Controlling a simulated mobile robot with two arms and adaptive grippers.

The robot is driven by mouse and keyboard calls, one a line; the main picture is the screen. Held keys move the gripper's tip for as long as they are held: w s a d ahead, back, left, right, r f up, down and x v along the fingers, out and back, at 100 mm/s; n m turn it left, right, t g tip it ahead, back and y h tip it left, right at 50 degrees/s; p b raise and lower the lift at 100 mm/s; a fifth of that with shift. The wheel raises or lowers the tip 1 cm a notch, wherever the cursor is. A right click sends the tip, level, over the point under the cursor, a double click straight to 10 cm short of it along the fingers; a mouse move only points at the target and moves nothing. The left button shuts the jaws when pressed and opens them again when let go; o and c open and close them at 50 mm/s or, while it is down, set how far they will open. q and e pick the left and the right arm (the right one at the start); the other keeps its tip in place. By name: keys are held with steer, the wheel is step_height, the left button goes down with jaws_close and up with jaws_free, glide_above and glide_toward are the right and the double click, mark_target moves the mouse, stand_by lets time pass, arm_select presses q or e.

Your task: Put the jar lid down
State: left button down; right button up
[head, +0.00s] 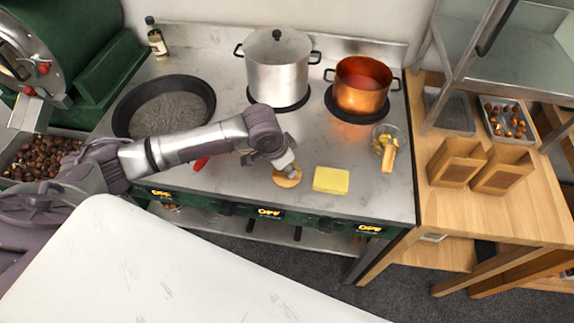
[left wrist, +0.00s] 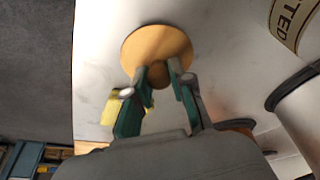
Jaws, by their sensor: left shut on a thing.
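The jar lid (head: 290,182) is a round tan wooden disc with a knob. My left gripper (head: 284,166) is over it at the front of the steel counter, left of a yellow sponge. In the left wrist view, the lid (left wrist: 150,40) lies beyond the fingertips, and my left gripper (left wrist: 157,75) is shut on its knob. The lid is close to the counter top; I cannot tell whether it touches. My right gripper is not in view.
The yellow sponge (head: 331,180) lies just right of the lid. A dark pan (head: 128,112), a steel pot (head: 278,75) and a copper pot (head: 362,92) stand behind. Counter surface (head: 375,195) is bare right of the sponge. Paper bags (head: 456,165) stand on the wooden table.

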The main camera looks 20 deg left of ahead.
mark_target(276, 181)
arm_select(q)
steer(key=c, duration=1)
jaws_free()
steer(key=b+v, duration=0.1)
steer(key=v, duration=1.1)
steer(key=shift+r, duration=0.2)
steer(key=shift+d, duration=0.1)
